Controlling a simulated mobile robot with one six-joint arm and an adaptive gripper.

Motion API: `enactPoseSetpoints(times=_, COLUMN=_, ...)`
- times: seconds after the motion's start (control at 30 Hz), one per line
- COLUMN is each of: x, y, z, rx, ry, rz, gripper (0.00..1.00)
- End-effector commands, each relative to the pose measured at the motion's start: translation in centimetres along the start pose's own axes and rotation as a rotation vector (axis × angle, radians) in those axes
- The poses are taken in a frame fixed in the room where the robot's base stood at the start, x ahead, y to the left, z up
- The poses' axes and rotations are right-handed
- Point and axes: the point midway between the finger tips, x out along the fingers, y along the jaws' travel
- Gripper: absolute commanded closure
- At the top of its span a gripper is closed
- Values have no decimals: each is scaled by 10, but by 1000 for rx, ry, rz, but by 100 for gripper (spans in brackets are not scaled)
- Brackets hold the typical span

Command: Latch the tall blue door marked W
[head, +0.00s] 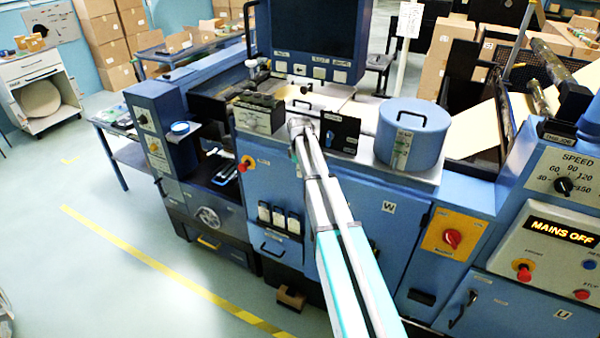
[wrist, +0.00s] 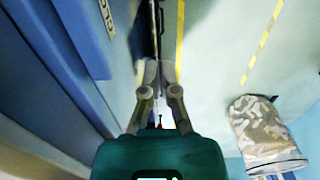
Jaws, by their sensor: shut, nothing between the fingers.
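The tall blue door marked W (head: 388,208) is on the machine front in the head view, partly hidden behind my arm. A dark line runs down its right side; I cannot tell whether it stands slightly ajar. Its latch is not clearly visible. In the wrist view my gripper (wrist: 158,72) is shut and empty, with its fingertips together. A thin dark upright part (wrist: 157,22) lies just beyond the fingertips; I cannot tell what it is or whether they touch.
Blue panels (wrist: 70,70) fill the left of the wrist view. A camouflage-patterned object (wrist: 265,135) is at right. In the head view, a blue drum (head: 412,135) stands on the machine top, and a red knob (head: 452,238) is right of the door.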

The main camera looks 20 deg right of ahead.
Motion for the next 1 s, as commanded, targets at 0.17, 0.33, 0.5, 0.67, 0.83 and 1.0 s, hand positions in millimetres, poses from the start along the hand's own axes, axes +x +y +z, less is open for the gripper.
enactPoseSetpoints(times=0.17, x=-13, y=0, z=1, rx=0, ry=0, rz=0, gripper=100)
enactPoseSetpoints(times=0.33, x=-17, y=0, z=1, rx=0, ry=0, rz=0, gripper=100)
enactPoseSetpoints(times=0.5, x=-17, y=0, z=1, rx=0, ry=0, rz=0, gripper=100)
enactPoseSetpoints(times=0.67, x=-17, y=0, z=1, rx=0, ry=0, rz=0, gripper=100)
enactPoseSetpoints(times=0.83, x=-15, y=-3, z=2, rx=5, ry=0, rz=0, gripper=72)
enactPoseSetpoints(times=1.0, x=-7, y=-20, z=6, rx=37, ry=1, rz=0, gripper=46)
